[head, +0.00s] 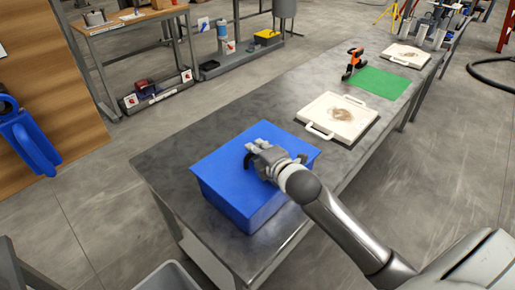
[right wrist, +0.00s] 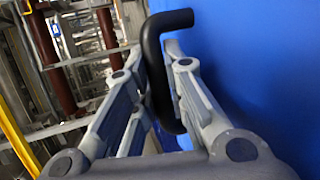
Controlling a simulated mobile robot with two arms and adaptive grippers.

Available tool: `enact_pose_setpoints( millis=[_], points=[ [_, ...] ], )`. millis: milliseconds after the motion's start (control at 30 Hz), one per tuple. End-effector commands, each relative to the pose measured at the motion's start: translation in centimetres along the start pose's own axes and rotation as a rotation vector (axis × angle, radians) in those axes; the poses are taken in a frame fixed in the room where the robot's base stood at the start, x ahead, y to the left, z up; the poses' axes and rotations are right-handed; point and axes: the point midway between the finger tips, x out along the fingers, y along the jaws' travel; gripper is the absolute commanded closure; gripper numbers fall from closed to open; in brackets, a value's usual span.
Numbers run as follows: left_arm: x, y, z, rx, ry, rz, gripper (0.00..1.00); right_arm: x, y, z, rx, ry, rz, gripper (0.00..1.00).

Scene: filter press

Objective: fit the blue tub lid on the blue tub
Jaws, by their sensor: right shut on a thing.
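The blue tub (head: 247,218) stands on the near end of the long grey bench in the head view. The flat blue tub lid (head: 218,165) covers its top, and I see no clear gap between them; whether it is fully seated I cannot tell. The lid's black handle (right wrist: 155,75) stands up from the blue surface in the right wrist view. My right gripper (head: 256,152) is over the lid and is shut on this handle, its fingers on both sides of it. My left gripper is not in view.
The grey bench (head: 168,160) has bare room left of the tub. Beyond it lie a white tray (head: 355,112), a green mat (head: 383,82), an orange-and-black tool (head: 352,62) and another white tray (head: 408,53). A grey bin (head: 170,278) stands at the bench's near end.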

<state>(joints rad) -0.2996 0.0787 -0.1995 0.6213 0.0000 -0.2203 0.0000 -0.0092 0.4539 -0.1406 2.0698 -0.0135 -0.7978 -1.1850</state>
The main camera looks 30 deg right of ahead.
Motion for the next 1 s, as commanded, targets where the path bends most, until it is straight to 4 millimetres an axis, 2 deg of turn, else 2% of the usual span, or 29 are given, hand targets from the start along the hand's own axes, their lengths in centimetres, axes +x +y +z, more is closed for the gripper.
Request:
enact_pose_setpoints(
  millis=[167,200,367,767,867,1000],
  points=[
    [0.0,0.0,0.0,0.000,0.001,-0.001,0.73,0.0,0.1,0.0,-0.001,0.000,0.002,1.00],
    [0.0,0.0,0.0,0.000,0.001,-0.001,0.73,0.0,0.1,0.0,-0.001,0.000,0.002,0.83],
    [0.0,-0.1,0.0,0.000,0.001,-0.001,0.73,0.0,0.1,0.0,-0.001,-0.001,0.002,0.63],
    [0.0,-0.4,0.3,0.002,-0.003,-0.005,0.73,-0.3,-0.2,0.0,-0.002,0.000,-0.004,0.62],
    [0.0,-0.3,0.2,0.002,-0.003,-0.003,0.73,-1.2,-0.2,0.0,-0.004,0.000,-0.003,0.62],
    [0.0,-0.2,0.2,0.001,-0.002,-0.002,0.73,-3.7,-0.1,0.0,-0.005,0.000,-0.001,0.62]
  ],
)
